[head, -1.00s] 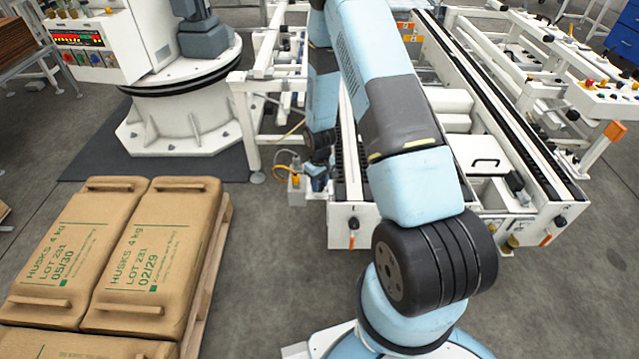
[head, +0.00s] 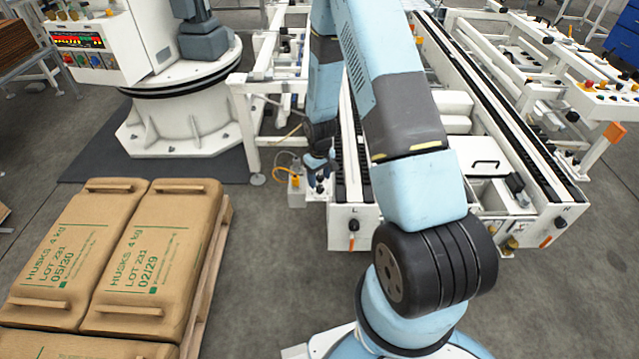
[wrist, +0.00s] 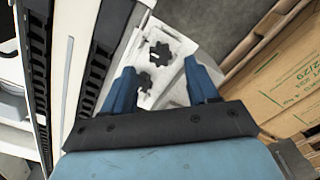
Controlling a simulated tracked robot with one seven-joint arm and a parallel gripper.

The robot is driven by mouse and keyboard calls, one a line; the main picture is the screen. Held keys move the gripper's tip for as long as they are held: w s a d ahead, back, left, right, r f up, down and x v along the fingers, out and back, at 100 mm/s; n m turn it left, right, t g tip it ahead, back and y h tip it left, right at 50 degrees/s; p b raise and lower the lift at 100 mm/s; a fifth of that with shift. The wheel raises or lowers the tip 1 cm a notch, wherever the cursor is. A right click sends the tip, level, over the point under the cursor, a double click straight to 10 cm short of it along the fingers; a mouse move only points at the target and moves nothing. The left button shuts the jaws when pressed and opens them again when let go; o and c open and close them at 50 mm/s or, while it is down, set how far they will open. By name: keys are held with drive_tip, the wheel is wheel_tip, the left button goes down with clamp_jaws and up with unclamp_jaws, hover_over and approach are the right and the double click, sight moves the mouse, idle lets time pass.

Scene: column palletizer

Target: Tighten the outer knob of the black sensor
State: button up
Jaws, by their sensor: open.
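Two black star-shaped knobs sit on a pale bracket (wrist: 172,42) in the wrist view. One knob (wrist: 160,51) is farther up the picture and the other knob (wrist: 144,81) is lower, closer to my left finger. I cannot tell from these frames which is the outer one. The black sensor itself is not clearly visible. My gripper (wrist: 159,66) is open, with its blue fingers on either side of the knob area and nothing held between them. In the head view my gripper (head: 318,178) is small, beside the conveyor's near left corner.
The white conveyor frame (head: 353,212) stands just right of my gripper. A small pale box (head: 297,191) with an orange cable is at its left. Sacks (head: 160,250) lie on a pallet at the left. Floor between pallet and conveyor is clear.

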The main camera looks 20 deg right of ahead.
wheel_tip(320, 180, up, 10)
idle(0.5)
drive_tip(key=shift+f, duration=0.1)
wheel_tip(320, 180, up, 14)
drive_tip(key=m+t, duration=0.1)
hover_over(319, 187)
drive_tip(key=s, duration=0.2)
drive_tip(key=s+r+m+t, duration=0.15)
drive_tip(key=s+r, duration=0.45)
drive_tip(key=r, duration=0.8)
drive_tip(key=s+r+m+t, duration=0.1)
drive_tip(key=s+r, duration=0.5)
drive_tip(key=s, duration=0.4)
drive_tip(key=s+r+m+t, duration=0.1)
drive_tip(key=s+r+t, duration=0.1)
drive_tip(key=s+r, duration=0.5)
drive_tip(key=s, duration=0.4)
